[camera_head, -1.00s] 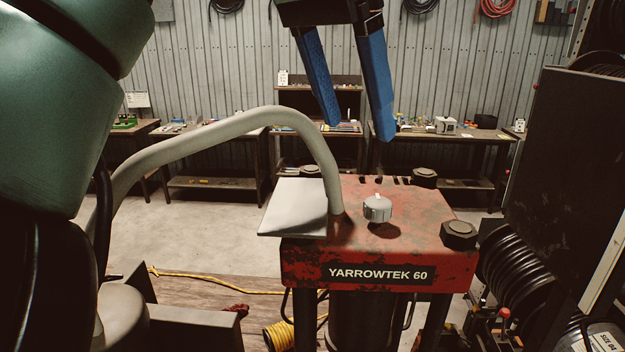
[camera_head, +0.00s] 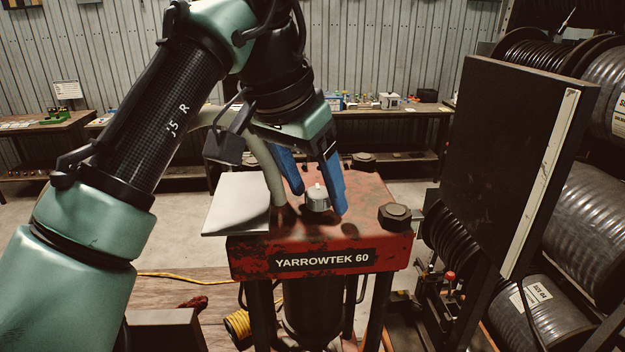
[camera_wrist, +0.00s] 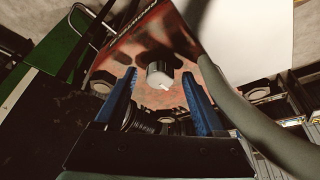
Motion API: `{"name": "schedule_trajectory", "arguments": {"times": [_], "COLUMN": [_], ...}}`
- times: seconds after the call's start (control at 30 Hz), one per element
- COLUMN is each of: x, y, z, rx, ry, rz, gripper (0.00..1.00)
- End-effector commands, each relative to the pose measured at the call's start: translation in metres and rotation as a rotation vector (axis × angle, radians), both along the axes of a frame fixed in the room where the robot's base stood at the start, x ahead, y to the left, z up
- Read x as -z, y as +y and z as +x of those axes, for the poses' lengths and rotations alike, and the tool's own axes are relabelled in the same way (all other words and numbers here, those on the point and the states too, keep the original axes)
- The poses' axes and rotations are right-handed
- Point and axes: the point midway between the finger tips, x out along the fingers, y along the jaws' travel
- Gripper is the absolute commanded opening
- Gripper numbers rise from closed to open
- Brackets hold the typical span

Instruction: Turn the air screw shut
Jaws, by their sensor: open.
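The air screw is a small pale-grey round knob (camera_head: 317,199) with a raised pointer, on the red top of the YARROWTEK 60 crimper (camera_head: 250,252). In the wrist view the knob (camera_wrist: 159,75) shows between and beyond the two blue fingers. My gripper (camera_head: 318,203) is open and points down, with one blue finger to the left of the knob and one to its right. The fingers look apart from the knob; I cannot tell how far their tips are above the red top.
A thick grey hose (camera_head: 270,170) rises from the top just left of my gripper, beside a pale plate (camera_head: 236,205). A dark bolt (camera_head: 394,216) sits at the front right corner. A dark upright panel (camera_head: 515,150) and hose reels (camera_head: 590,200) stand to the right.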

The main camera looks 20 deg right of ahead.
Motion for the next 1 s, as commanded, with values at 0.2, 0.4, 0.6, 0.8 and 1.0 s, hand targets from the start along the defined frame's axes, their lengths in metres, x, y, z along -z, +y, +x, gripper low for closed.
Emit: {"name": "schedule_trajectory", "arguments": {"times": [0.2,0.4,0.6,0.8,1.0], "x": [0.0,-0.0001,-0.0003,-0.0003,0.0002], "y": [0.0001,0.0002,0.0001,0.0,-0.0012], "z": [0.0,0.0,0.0,-0.0002,-0.0008], "rx": [0.0,0.0,0.0,-0.012,-0.077], "ry": [0.0,0.0,0.0,0.0,-0.001], "rz": [0.0,0.0,0.0,0.0,-0.002], "gripper": [0.59,0.23,0.0,0.0,0.0]}}
